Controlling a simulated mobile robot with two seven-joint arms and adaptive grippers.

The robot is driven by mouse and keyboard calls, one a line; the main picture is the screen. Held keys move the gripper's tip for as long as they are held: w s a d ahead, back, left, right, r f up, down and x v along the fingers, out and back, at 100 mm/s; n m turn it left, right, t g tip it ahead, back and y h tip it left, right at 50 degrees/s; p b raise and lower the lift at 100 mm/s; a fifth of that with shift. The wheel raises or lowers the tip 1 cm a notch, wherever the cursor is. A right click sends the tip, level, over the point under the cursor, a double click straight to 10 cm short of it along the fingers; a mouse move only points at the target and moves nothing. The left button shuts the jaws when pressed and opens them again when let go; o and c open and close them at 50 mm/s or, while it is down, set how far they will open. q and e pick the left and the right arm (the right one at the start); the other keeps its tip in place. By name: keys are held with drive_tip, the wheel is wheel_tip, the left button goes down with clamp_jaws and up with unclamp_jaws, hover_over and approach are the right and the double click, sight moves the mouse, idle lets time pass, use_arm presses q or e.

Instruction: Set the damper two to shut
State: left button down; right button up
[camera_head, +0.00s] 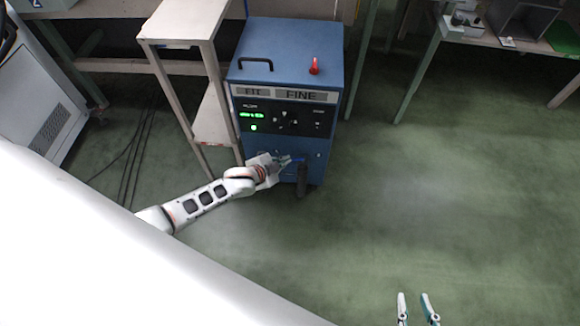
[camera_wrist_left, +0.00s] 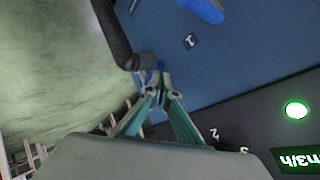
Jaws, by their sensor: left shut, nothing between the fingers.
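The blue cabinet (camera_head: 285,60) stands at the upper middle of the head view. My left gripper (camera_head: 288,160) is at its lower front, beside a dark hose-like part (camera_head: 302,182). In the left wrist view, the left gripper (camera_wrist_left: 163,80) is shut and empty, its tips close to the blue panel (camera_wrist_left: 240,55) and a small blue part (camera_wrist_left: 158,66). A blue cylindrical handle (camera_wrist_left: 205,9) lies beyond, near a label marked 1 (camera_wrist_left: 190,40). I cannot tell which part is damper two. My right gripper (camera_head: 417,308) is open and empty at the bottom of the head view.
A black control panel (camera_head: 285,117) with green displays is on the cabinet front. A red part (camera_head: 315,66) and a black handle (camera_head: 255,62) are on top. A pale stand (camera_head: 188,22) is close on the left. The green floor (camera_head: 430,190) to the right is clear.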

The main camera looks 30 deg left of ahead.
use_arm(q)
drive_tip(key=shift+w+a, duration=0.55)
drive_tip(key=shift+a, duration=0.05)
drive_tip(key=shift+w+f, duration=0.1)
drive_tip(key=shift+w+a, duration=0.1)
drive_tip(key=shift+a, duration=0.05)
idle(0.3)
drive_tip(key=shift+s+d, duration=0.2)
drive_tip(key=shift+d, duration=0.6)
